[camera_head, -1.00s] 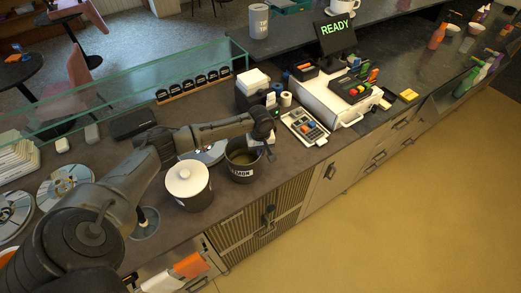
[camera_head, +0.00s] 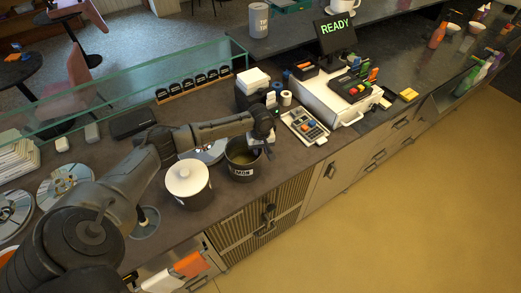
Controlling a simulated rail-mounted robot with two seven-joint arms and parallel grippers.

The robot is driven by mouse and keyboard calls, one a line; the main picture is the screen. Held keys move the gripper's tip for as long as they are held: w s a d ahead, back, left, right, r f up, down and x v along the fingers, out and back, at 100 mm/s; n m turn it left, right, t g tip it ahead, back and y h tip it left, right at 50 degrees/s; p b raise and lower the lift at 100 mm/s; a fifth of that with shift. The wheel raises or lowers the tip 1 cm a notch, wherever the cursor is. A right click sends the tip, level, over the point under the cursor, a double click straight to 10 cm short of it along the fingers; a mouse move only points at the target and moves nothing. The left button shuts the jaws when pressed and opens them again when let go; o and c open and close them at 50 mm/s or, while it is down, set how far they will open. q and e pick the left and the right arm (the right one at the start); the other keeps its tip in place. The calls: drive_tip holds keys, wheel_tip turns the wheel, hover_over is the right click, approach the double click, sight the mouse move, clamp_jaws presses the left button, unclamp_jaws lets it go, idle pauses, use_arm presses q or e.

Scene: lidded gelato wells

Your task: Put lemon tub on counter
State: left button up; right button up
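The lemon tub (camera_head: 242,171) is a dark round pot with a white label, of which only the last letters can be read. It stands upright on the dark counter (camera_head: 222,200), with its top open and something yellowish inside. My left gripper (camera_head: 262,147) is at the tub's right rim, pointing down. Its fingers are small and partly hidden, so I cannot tell whether they are open or shut on the rim. My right gripper is not in view.
A round well (camera_head: 146,222) is at the lower left. A glass guard (camera_head: 130,88) runs behind.

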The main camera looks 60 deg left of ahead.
use_arm(q)
wheel_tip(320, 180, up, 12)
drive_tip(key=s+d+f+m+t+h, duration=0.1)
drive_tip(key=s+d+f+m, duration=0.45)
drive_tip(key=d+f, duration=0.4)
drive_tip(key=s+d+f+m, duration=0.5)
drive_tip(key=s+d+f, duration=0.15)
drive_tip(key=d, duration=0.65)
drive_tip(key=s+d+r+m+t, duration=0.1)
drive_tip(key=s+d+m, duration=0.1)
drive_tip(key=s, duration=0.6)
drive_tip(key=s+d+r+m+t, duration=0.1)
drive_tip(key=s+d+r+m, duration=0.1)
drive_tip(key=s, duration=0.6)
drive_tip(key=shift+s+d+t+y, duration=0.15)
drive_tip(key=shift+d+t+y, duration=0.15)
drive_tip(key=shift+d+y, duration=0.1)
drive_tip(key=shift+r+m, duration=0.1)
drive_tip(key=shift+m, duration=0.15)
